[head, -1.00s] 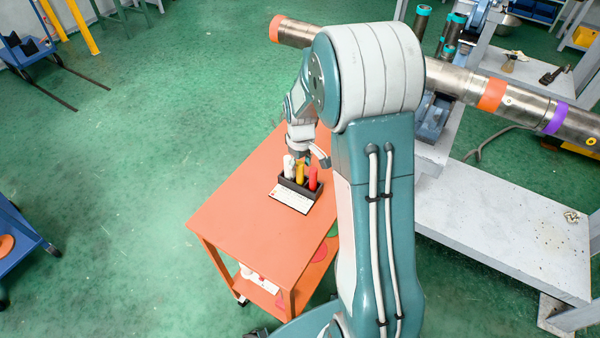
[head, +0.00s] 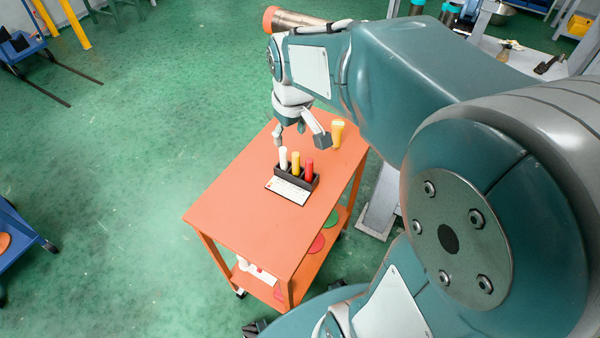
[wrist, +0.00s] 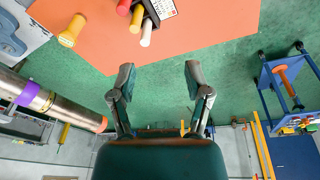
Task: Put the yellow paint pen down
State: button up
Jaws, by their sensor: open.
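The yellow paint pen (head: 296,164) stands upright in the middle slot of a small dark rack (head: 313,183) on the orange cart, between a white pen (head: 283,159) and a red pen (head: 308,169). My gripper (head: 298,140) is open and empty, above and behind the rack in the head view. In the wrist view my gripper's fingers (wrist: 158,82) are spread apart with nothing between them.
A separate yellow object (head: 337,132) stands near the cart's back right. The orange cart top (head: 245,215) is clear at the front. A large metal pipe (wrist: 60,107) with coloured bands lies left in the wrist view. Blue carts stand elsewhere on the green floor.

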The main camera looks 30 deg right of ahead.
jog(key=s+a+r+m+t, duration=0.1)
jog(key=s+a+r, duration=0.1)
jog(key=s, duration=0.5)
jog(key=s+a+r+m+t, duration=0.1)
jog(key=s+a+r+t, duration=0.1)
jog(key=s, duration=0.5)
jog(key=shift+s+a+r, duration=0.15)
jog(key=shift+a, duration=0.2)
dwell(0.3)
